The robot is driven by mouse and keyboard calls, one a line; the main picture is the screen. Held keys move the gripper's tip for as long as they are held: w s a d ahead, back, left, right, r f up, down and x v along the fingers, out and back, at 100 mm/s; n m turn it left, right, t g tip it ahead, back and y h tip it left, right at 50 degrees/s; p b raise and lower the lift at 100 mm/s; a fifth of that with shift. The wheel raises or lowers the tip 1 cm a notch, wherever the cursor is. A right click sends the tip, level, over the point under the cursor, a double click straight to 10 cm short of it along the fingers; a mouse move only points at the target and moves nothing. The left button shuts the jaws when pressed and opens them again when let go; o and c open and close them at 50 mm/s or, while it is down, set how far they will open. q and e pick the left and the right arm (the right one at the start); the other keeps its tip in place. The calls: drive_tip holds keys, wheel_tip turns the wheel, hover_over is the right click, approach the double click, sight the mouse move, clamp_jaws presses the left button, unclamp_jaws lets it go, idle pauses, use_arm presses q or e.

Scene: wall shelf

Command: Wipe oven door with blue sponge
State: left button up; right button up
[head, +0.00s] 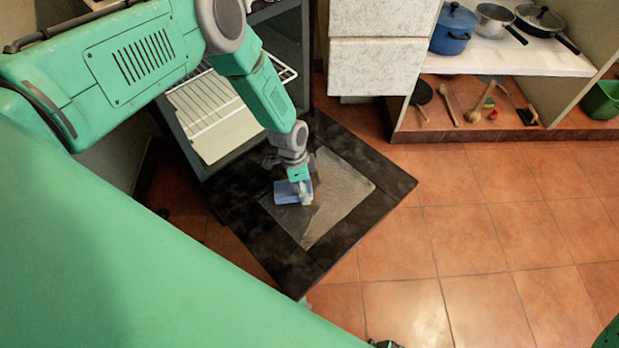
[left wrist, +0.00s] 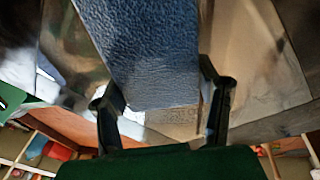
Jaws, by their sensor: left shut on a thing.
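The oven door (head: 352,211) is folded down open, a dark frame around a greyish glass panel. The blue sponge (head: 287,192) is in my left gripper (head: 302,186), over the left part of the glass. The fingers hide part of the sponge in the head view. In the left wrist view the sponge (left wrist: 150,50) fills the upper middle, between the two dark fingers of the left gripper (left wrist: 165,105). I cannot tell for certain whether the sponge touches the glass. My right gripper does not show.
Inside the oven, a wire rack (head: 235,85) and a pale tray (head: 208,125) stand above the door. A shelf at the upper right holds a blue pot (head: 454,30) and pans. Utensils lie below it. The tiled floor (head: 480,230) right of the door is clear.

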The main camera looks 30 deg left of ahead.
use_arm(q)
drive_tip(key=shift+s+a+f, duration=0.1)
drive_tip(key=shift+s+f, duration=0.05)
drive_tip(key=shift+s, duration=0.2)
drive_tip(key=shift+p+v, duration=1.7)
drive_tip(key=shift+v, duration=1.35)
drive_tip(key=shift+w, duration=0.2)
drive_tip(key=shift+p+v, duration=0.85)
drive_tip(key=shift+v, duration=0.75)
